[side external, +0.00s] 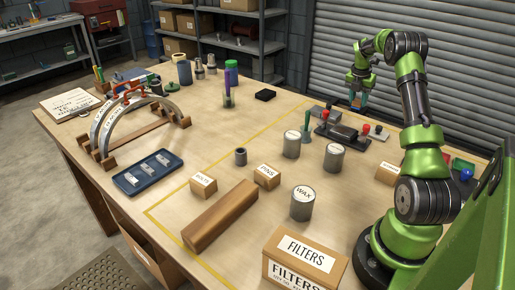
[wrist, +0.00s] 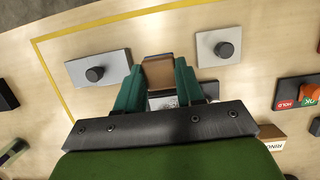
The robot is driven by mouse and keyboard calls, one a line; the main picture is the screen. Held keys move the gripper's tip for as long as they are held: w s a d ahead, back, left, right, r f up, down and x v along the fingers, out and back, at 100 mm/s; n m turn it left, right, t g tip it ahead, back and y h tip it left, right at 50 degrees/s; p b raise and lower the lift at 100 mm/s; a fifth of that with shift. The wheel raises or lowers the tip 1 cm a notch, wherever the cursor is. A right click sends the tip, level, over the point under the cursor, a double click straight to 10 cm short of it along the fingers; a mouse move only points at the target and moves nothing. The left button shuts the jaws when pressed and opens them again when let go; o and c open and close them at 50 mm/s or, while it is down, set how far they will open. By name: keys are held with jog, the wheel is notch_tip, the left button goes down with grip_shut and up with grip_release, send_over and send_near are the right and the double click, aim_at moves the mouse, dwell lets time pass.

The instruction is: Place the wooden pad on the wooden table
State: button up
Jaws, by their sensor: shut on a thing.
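My gripper (wrist: 158,85) is shut on a small brown wooden pad (wrist: 158,72), which sits between its two teal fingers in the wrist view. The pad's lower part is hidden by the gripper body, and a small grey patterned piece shows just behind it. In the side view my gripper (side external: 357,99) is at the far right of the wooden table (side external: 200,150), above the area behind the black fixture. The pad is too small to make out clearly there. I cannot tell whether the pad touches anything below it.
Grey plates with black knobs lie left (wrist: 97,73) and right (wrist: 218,47) of the pad. A black box with HOLD and OK buttons (wrist: 298,93) is farther right. Grey cans, such as the WAX can (side external: 302,204), and a long wooden block (side external: 221,215) stand nearer the front.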

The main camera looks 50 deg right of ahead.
jog(key=w+a+r+n+t, duration=0.1)
jog(key=w+a+r+n, duration=0.25)
jog(key=w+a, duration=1)
jog(key=w+a+n+t+y, duration=0.1)
jog(key=w+a+n, duration=0.3)
jog(key=a, duration=0.6)
jog(key=w+a+n, duration=0.1)
jog(key=w+a, duration=0.4)
jog(key=a, duration=0.5)
jog(key=n+t+y, duration=0.1)
jog(key=n+y, duration=0.1)
jog(key=n, duration=0.8)
send_over(178, 221)
jog(key=s, duration=0.1)
jog(key=shift+m, duration=0.25)
notch_tip(178, 221, down, 7)
jog(key=shift+s+f, duration=0.1)
jog(key=shift+f, duration=2.25)
jog(key=shift+f, duration=0.1)
